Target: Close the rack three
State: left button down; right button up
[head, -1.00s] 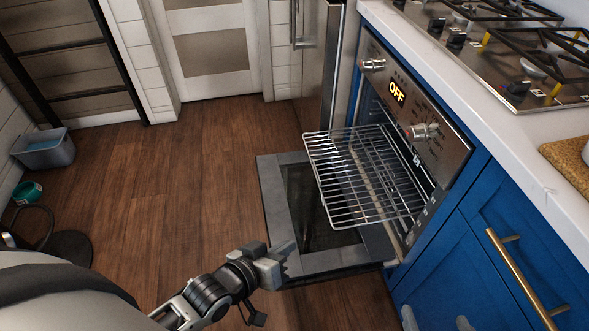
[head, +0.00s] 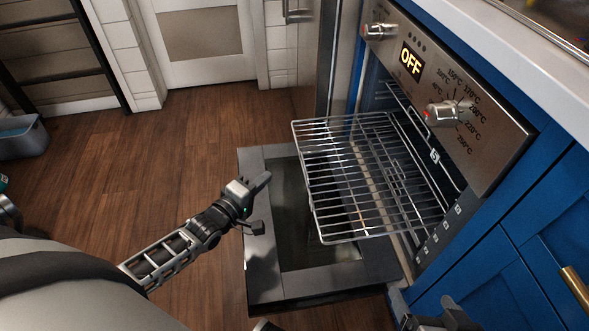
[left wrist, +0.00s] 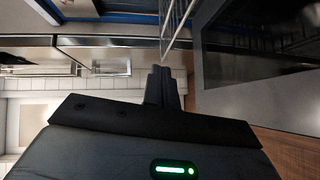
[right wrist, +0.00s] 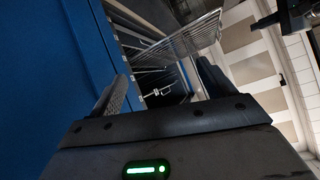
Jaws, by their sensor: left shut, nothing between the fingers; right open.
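A wire rack (head: 365,185) sticks well out of the open oven (head: 400,130), above the lowered oven door (head: 265,275). The oven wall shows several side numbers; one reads 5 and I cannot read which level bears the rack. My left gripper (head: 262,184) is shut and empty, left of the rack and apart from it, over the door's edge. The left wrist view shows its closed fingers (left wrist: 161,85) near the rack wires (left wrist: 172,22). My right gripper (right wrist: 165,85) is open and empty, facing the oven's side with the rack (right wrist: 190,42) beyond it; its tip shows low in the head view (head: 440,315).
Blue cabinets (head: 490,275) with a brass handle (head: 578,290) stand right of the oven. The control panel (head: 455,95) with knobs juts above the opening. A grey bin (head: 22,138) is at far left. The wooden floor (head: 150,140) at left is clear.

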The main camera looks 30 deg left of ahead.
pick_arm(q)
jog(key=w+d+f+b, duration=0.1)
jog(key=w+d+b, duration=0.2)
jog(key=w, duration=0.5)
jog(key=shift+w+d+f, duration=0.25)
jog(key=shift+d+f, duration=0.1)
jog(key=shift+d, duration=0.15)
pick_arm(e)
jog(key=r, duration=0.1)
jog(key=t, duration=0.1)
jog(key=a+r+y, duration=0.1)
jog(key=shift+w+r+t, duration=0.25)
jog(key=shift+r+t, duration=0.05)
jog(key=shift+t, duration=0.1)
